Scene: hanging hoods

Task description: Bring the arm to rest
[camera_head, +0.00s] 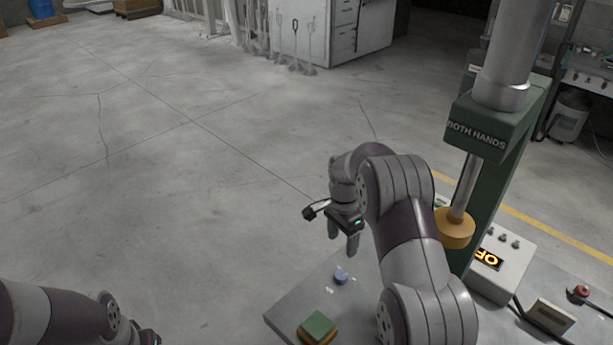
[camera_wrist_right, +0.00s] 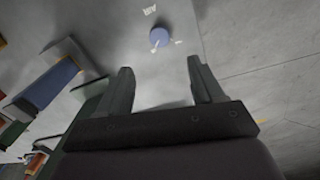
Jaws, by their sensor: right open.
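My right arm (camera_head: 411,225) comes up from the bottom and bends over a grey bench top. Its gripper (camera_head: 343,240) points down above the bench, near a small blue round piece (camera_head: 341,277). In the right wrist view the two fingers of my right gripper (camera_wrist_right: 162,82) stand apart with nothing between them. The blue round piece (camera_wrist_right: 159,37) lies beyond the fingertips. My left arm (camera_head: 60,315) shows at the bottom left, low and clear of the bench. Only the edge of its gripper end (camera_head: 148,337) shows, so its fingers are hidden.
A green press (camera_head: 494,140) marked "BOTH HANDS" stands right of my right arm, with a yellow ram end (camera_head: 454,228). A control box (camera_head: 498,262), a red button (camera_head: 579,293) and a green-topped block (camera_head: 318,326) are on the bench (camera_head: 290,303). The floor at left is clear.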

